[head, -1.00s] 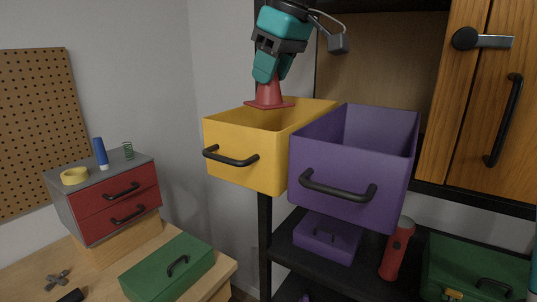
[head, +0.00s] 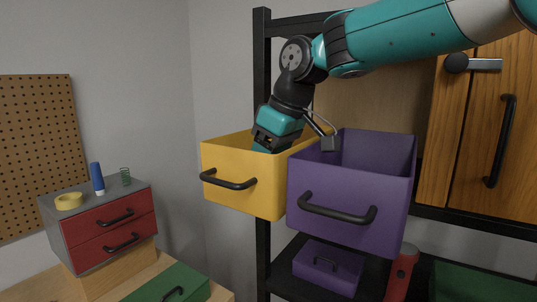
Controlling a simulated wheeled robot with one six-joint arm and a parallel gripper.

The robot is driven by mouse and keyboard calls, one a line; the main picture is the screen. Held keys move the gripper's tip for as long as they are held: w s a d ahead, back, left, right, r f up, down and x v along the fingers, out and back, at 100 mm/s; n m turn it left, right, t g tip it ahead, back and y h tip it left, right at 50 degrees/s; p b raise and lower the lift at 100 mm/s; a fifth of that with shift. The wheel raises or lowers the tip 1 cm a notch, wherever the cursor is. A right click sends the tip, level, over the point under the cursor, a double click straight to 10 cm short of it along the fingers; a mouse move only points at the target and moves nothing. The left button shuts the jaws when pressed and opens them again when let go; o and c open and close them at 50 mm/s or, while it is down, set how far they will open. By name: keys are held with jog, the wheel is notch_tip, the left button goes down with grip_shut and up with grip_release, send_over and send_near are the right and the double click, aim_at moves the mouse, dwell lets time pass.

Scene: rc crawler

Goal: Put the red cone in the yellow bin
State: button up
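The yellow bin (head: 270,192) is an open-topped box with a black front handle, standing on the black shelf rack beside the purple bin. My gripper (head: 264,146) points down into the yellow bin from above. Its fingertips are mostly below the bin's rim, hidden by the front wall. The red cone is not visible now; the bin wall and my gripper block the view of the inside. I cannot tell whether the fingers are open or still around the cone.
The purple bin (head: 345,210) stands close on the right. A small purple box (head: 328,268) and a red cylinder (head: 401,274) are on the shelf below. A wooden cabinet door (head: 460,130) is at the right. A red drawer unit (head: 105,226) stands at the left.

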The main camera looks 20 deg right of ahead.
jog(key=shift+o, duration=0.5)
jog(key=shift+r, duration=0.1)
jog(key=shift+s+d+r, duration=0.1)
jog(key=shift+r, duration=0.2)
jog(key=p+v, duration=0.1)
jog(key=v, duration=1)
jog(key=shift+r+p, duration=0.15)
jog(key=shift+p, duration=0.15)
